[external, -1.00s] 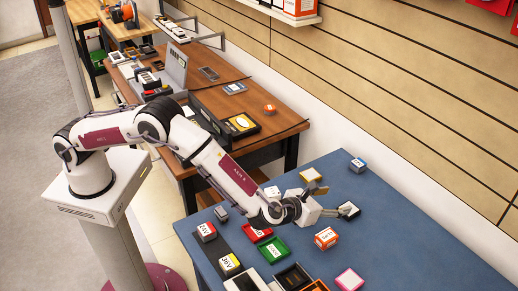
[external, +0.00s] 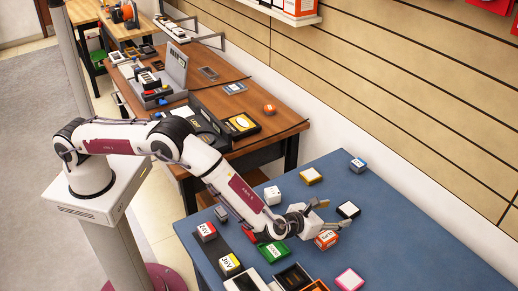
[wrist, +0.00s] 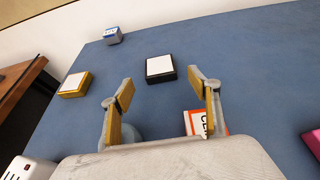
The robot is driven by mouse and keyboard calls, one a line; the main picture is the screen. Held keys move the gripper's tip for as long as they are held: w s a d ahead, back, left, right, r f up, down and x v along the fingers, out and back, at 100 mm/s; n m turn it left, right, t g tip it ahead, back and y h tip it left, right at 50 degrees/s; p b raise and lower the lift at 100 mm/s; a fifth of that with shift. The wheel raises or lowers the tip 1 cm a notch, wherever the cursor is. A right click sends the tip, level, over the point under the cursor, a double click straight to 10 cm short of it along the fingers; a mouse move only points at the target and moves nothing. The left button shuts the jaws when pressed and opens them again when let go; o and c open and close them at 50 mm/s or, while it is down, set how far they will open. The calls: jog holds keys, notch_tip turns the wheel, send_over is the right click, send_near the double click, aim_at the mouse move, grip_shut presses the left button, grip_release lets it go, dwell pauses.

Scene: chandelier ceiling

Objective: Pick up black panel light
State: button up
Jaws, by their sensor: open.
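The black panel light (external: 348,209) is a small square block with a black frame and a white top, lying flat on the blue table. In the wrist view it (wrist: 160,68) lies ahead of the fingertips, roughly centred between them. My gripper (external: 332,213) is open and empty, just to the left of the panel light in the external view. In the wrist view its two fingers (wrist: 162,90) are spread wide, with only bare table between them. No contact with the panel light shows.
An orange-and-white box (wrist: 195,122) stands under the right finger. A yellow-framed panel (wrist: 75,84) lies to the left, and a blue-grey block (wrist: 112,35) farther back. A pink-framed panel (external: 349,280) lies near the front. Table around the panel light is clear.

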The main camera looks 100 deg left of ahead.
aim_at(346, 211)
jog(key=shift+x, duration=2.95)
jog(key=c, duration=1.2)
